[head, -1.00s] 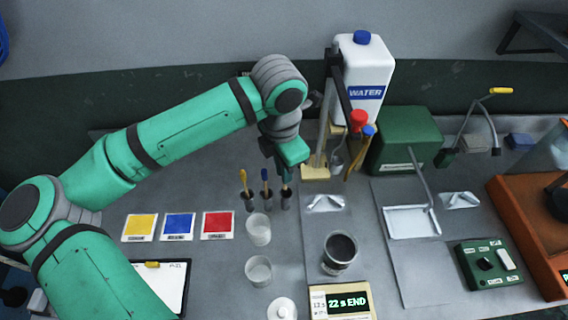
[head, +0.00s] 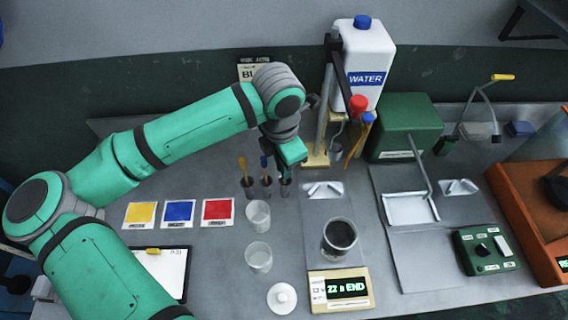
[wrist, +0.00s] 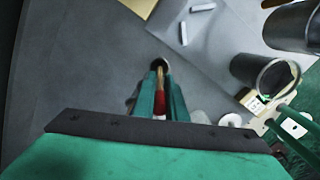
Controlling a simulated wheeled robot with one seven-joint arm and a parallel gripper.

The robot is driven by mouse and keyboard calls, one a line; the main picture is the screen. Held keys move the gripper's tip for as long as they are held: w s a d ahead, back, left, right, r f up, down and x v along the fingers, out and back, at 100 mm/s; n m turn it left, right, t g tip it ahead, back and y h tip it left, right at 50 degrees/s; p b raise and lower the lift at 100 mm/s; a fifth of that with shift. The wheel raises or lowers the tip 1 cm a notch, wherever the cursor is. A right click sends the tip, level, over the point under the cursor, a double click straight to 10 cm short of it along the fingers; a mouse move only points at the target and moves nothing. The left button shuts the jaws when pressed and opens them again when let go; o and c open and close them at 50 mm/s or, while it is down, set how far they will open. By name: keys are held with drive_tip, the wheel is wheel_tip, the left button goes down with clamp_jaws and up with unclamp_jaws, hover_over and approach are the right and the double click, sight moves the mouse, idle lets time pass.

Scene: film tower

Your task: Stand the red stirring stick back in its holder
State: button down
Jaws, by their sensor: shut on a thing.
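My gripper (wrist: 160,92) is shut on the red stirring stick (wrist: 159,103), whose red band shows between the fingers in the wrist view. Its pale shaft points away from the gripper at the dark round mouth of a holder (wrist: 159,65). The shaft's end is at that mouth; I cannot tell how far inside it is. In the head view my gripper (head: 287,170) is right above the rightmost small dark holder (head: 286,188) and hides most of the stick. The yellow stick (head: 242,165) and blue stick (head: 264,162) stand in the two holders to its left.
Two clear cups (head: 258,215) stand in front of the holders. Yellow, blue and red cards (head: 217,211) lie to the left. A wooden-based stand (head: 315,160) with a water jug (head: 367,50) is close on the right. A dark-filled beaker (head: 339,237) stands at front right.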

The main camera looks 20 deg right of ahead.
drive_tip(key=c, duration=1.7)
unclamp_jaws()
drive_tip(key=r, duration=1)
drive_tip(key=shift+s+a+r, duration=0.1)
drive_tip(key=shift+s+a, duration=0.2)
drive_tip(key=shift+r, duration=0.3)
